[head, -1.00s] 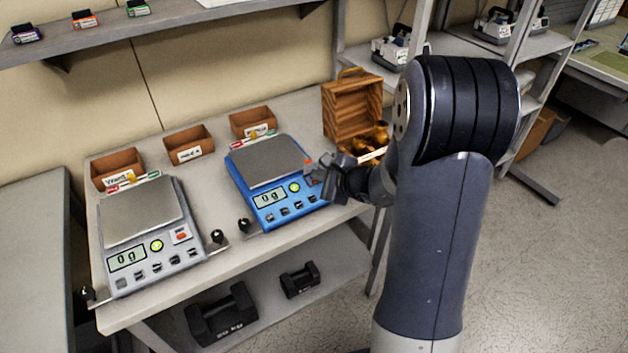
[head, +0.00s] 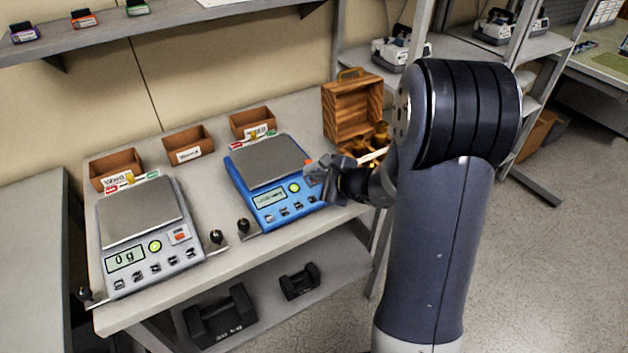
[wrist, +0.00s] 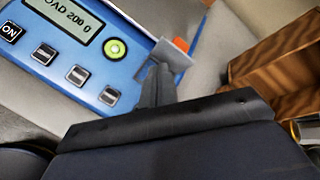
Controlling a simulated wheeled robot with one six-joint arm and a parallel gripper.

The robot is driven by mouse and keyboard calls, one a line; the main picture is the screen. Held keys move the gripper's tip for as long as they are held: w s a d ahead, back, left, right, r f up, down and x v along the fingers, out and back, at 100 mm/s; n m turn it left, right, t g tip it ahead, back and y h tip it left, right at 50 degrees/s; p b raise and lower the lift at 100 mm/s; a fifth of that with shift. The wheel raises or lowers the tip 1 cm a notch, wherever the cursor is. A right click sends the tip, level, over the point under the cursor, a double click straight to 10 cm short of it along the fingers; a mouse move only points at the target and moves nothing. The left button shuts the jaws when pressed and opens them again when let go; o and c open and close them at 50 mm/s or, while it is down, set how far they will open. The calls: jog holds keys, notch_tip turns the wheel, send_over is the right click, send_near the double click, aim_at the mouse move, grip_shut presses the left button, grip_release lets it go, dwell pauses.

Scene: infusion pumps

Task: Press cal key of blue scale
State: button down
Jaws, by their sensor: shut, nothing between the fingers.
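The blue scale (head: 262,197) stands on the bench with its bare grey pan (head: 270,161) on top. In the wrist view its display (wrist: 58,18) reads "...OAD 200" and a last character, with the left edge cut off. In the head view my gripper (head: 314,171) is at the scale's right front.
A grey scale (head: 150,245) reading 0 g stands to the left. Several small brown bins (head: 188,146) line the back. An open wooden box (head: 352,108) with brass weights (head: 380,133) stands close on the right.

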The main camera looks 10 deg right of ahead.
dwell(0.4)
jog(key=shift+s+d+r, duration=0.1)
jog(key=shift+s+r, duration=0.1)
jog(key=shift+r, duration=0.45)
jog(key=shift+r+p, duration=0.1)
jog(key=shift+p, duration=0.25)
jog(key=shift+s+d+r+p, duration=0.1)
jog(key=shift+s+r+p, duration=0.1)
jog(key=shift+r+p, duration=0.45)
jog(key=shift+s+r+p, duration=0.25)
jog(key=shift+r+p, duration=0.05)
jog(key=shift+r, duration=0.65)
jog(key=shift+s+d+r+p, duration=0.1)
jog(key=shift+s+r+p, duration=0.1)
jog(key=shift+r+p, duration=0.45)
jog(key=shift+r, duration=0.1)
jog(key=shift+w+f+b, duration=0.1)
jog(key=shift+f+b, duration=0.35)
jog(key=shift+w+a+f+p, duration=0.1)
jog(key=shift+w+p, duration=0.05)
jog(key=shift+p, duration=0.15)
jog(key=shift+r+p, duration=0.2)
jog(key=shift+p, duration=0.75)
